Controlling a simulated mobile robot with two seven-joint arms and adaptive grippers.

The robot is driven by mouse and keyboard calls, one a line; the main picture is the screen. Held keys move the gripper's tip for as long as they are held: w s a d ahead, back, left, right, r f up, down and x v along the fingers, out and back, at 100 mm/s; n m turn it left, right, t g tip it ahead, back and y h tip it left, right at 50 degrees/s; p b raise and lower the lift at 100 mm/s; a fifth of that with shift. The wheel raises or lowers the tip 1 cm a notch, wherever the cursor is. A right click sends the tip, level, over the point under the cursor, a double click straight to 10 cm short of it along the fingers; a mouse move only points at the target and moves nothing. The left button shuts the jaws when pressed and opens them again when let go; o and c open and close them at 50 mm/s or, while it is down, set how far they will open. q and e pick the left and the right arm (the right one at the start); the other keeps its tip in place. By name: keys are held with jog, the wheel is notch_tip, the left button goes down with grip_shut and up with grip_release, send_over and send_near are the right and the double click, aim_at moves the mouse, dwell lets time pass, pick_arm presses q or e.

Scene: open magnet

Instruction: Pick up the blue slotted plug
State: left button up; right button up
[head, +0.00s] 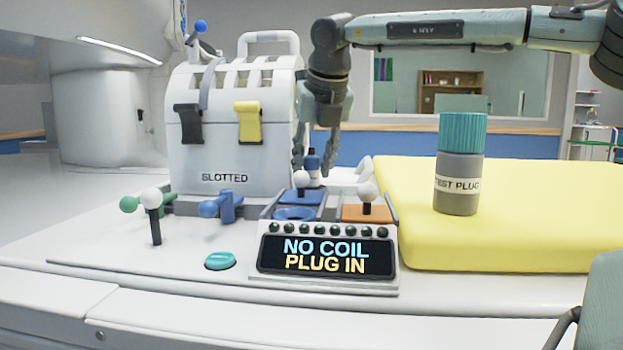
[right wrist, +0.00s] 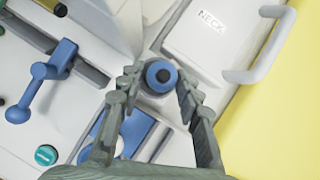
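The blue slotted plug (head: 313,163) stands upright behind the blue and orange sockets, right of the white box marked SLOTTED (head: 225,150). From above, in the right wrist view, its round blue top (right wrist: 158,76) has a dark centre. My right gripper (head: 314,168) points down over it. Its fingers are open, one on each side of the plug; in the right wrist view (right wrist: 160,82) gaps show between them and the plug's top. The plug's lower part is partly hidden in the head view. My left gripper is not in view.
A display (head: 325,255) reads NO COIL PLUG IN. White-knobbed levers rise near the blue (head: 295,214) and orange (head: 366,214) sockets. A TEST PLUG (head: 457,195) stands on the yellow pad (head: 500,240). A handled box marked NECK (right wrist: 205,35) is close beside the plug.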

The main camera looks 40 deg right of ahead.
jog(key=shift+w+d+f, duration=0.2)
jog(key=shift+w+f, duration=0.2)
jog(key=shift+f, duration=0.2)
jog(key=shift+c, duration=0.5)
grip_shut()
jog(key=shift+r, duration=0.15)
